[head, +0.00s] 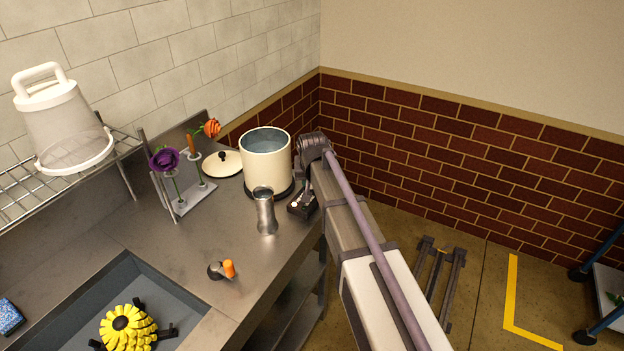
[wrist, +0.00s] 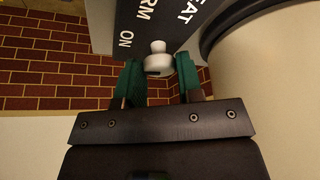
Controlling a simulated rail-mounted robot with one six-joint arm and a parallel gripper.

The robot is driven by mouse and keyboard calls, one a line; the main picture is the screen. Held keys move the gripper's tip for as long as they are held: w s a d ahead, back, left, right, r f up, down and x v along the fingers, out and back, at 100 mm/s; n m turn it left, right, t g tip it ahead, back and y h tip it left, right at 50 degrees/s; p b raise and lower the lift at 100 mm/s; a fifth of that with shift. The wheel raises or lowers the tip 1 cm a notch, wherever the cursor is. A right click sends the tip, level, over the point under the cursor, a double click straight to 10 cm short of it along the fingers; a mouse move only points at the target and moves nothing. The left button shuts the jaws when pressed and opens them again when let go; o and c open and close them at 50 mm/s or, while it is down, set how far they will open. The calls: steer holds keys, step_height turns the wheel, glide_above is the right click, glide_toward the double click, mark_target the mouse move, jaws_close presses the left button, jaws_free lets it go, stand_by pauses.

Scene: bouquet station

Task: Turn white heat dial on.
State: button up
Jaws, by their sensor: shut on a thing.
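The white heat dial (wrist: 158,62) sits between the green finger pads of my gripper (wrist: 158,80) in the wrist view. My gripper is shut on it. The dial is on a dark control panel (wrist: 143,22) with white lettering; "ON" and parts of other words can be read, and the panel appears turned in this view. Which mark the dial points to cannot be told. In the head view the dark control box (head: 298,211) stands in front of the cream pot, below my gripper (head: 303,188), which is small and partly hidden by my arm there.
The cream pot (head: 266,165) of water stands on a dark base beside the box. A metal cup (head: 264,214) stands close in front. A lid (head: 222,163), flower stand (head: 193,196) and orange-tipped tool (head: 222,270) are on the steel counter.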

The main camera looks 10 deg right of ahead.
steer(key=shift+m+h, duration=0.3)
steer(key=shift+m, duration=0.5)
steer(key=o, duration=0.9)
steer(key=p+v, duration=1)
steer(key=shift+a+r, duration=0.15)
steer(key=shift+r, duration=0.3)
